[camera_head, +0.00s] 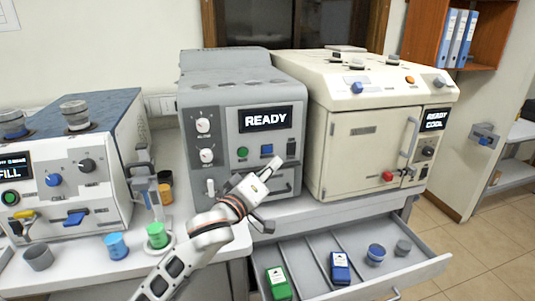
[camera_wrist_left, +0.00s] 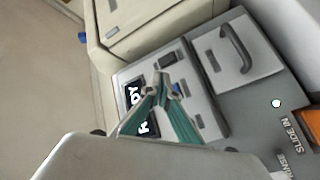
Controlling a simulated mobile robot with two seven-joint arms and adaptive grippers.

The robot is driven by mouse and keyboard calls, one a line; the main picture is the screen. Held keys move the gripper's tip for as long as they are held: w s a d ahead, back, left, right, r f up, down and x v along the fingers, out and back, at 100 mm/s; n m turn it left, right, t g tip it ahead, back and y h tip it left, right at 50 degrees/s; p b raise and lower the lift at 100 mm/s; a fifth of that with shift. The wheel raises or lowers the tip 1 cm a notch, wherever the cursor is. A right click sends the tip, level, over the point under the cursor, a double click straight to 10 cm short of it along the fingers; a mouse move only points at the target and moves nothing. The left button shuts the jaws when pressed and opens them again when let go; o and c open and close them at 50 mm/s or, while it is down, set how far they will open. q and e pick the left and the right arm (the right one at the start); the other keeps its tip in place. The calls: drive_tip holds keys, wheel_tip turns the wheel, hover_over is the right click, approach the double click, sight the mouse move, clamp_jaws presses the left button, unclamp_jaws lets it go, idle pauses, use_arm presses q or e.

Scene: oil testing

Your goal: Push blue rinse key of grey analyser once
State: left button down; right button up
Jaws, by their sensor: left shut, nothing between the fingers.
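The grey analyser (camera_head: 222,125) stands in the middle of the bench, its display reading READY. Its blue key (camera_head: 267,150) is below the display, right of a green key (camera_head: 243,152). My left gripper (camera_head: 277,161) is shut and empty, in front of the analyser's face, just below and right of the blue key in the head view. In the left wrist view the shut fingertips (camera_wrist_left: 163,80) lie over the panel beside the display, with a small blue patch (camera_wrist_left: 175,88) right by them. Whether they touch the key I cannot tell. My right gripper is not seen.
A cream oven (camera_head: 360,130) stands close on the right. A white machine (camera_head: 75,165) with knobs is on the left. An open drawer (camera_head: 430,268) holding several green, blue and grey items juts out below. Small cups (camera_head: 116,246) stand at the bench's front left.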

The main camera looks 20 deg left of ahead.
sight(267, 150)
use_arm(q)
drive_tip(key=w+a, duration=0.2)
drive_tip(key=w, duration=0.1)
drive_tip(key=shift+w+a, duration=0.25)
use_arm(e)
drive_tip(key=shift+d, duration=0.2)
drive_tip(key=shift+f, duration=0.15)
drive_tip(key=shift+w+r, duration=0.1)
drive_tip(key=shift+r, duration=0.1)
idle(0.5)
use_arm(q)
drive_tip(key=shift+p, duration=0.3)
drive_tip(key=shift+w+a+p, duration=0.2)
drive_tip(key=shift+w+p, duration=0.15)
drive_tip(key=shift+p, duration=0.05)
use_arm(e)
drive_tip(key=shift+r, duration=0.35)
